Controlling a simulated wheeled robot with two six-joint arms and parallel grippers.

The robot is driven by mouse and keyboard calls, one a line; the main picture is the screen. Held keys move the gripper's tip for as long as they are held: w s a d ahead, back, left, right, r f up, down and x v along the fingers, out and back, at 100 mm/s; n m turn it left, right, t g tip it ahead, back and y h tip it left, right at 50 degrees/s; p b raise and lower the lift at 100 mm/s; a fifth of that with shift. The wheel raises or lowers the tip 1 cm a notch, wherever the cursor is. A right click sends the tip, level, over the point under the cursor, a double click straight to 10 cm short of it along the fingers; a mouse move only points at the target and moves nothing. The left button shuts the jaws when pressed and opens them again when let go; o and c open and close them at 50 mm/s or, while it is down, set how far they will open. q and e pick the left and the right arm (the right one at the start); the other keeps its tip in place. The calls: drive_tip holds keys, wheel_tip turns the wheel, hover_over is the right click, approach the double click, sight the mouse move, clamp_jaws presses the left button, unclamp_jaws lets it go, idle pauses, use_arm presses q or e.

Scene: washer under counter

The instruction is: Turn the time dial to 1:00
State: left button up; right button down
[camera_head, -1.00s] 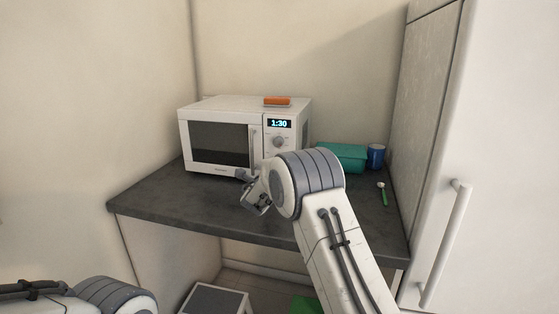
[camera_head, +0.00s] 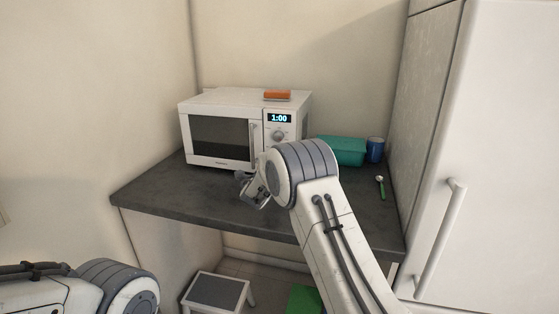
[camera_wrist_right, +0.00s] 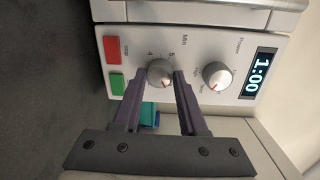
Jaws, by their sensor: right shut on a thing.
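The white microwave (camera_head: 220,130) stands on the dark counter, and its display (camera_head: 279,118) reads 1:00. The display also reads 1:00 in the right wrist view (camera_wrist_right: 257,85), where the picture is turned sideways. The time dial (camera_wrist_right: 160,72), marked "Min", is a round silver knob. My right gripper (camera_wrist_right: 163,76) is shut on this dial, with one finger on each side of it. In the head view my right arm hides the time dial. My left gripper is out of view; only part of my left arm shows at the lower left.
The power dial (camera_wrist_right: 216,76) sits close beside the gripped one. Red (camera_wrist_right: 112,50) and green (camera_wrist_right: 116,83) buttons lie on the other side. An orange block (camera_head: 277,95) is on the microwave. A teal box (camera_head: 342,151), blue cup (camera_head: 375,149) and spoon (camera_head: 380,186) are at the right.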

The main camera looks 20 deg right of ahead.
drive_tip(key=shift+s+d+f, duration=0.15)
drive_tip(key=shift+d+f, duration=0.15)
drive_tip(key=shift+c, duration=2.2)
unclamp_jaws()
drive_tip(key=shift+r, duration=0.1)
drive_tip(key=shift+a+r, duration=0.1)
drive_tip(key=shift+a, duration=0.05)
drive_tip(key=shift+s+a, duration=0.15)
drive_tip(key=shift+a, duration=0.05)
drive_tip(key=b+v, duration=0.1)
drive_tip(key=v, duration=0.9)
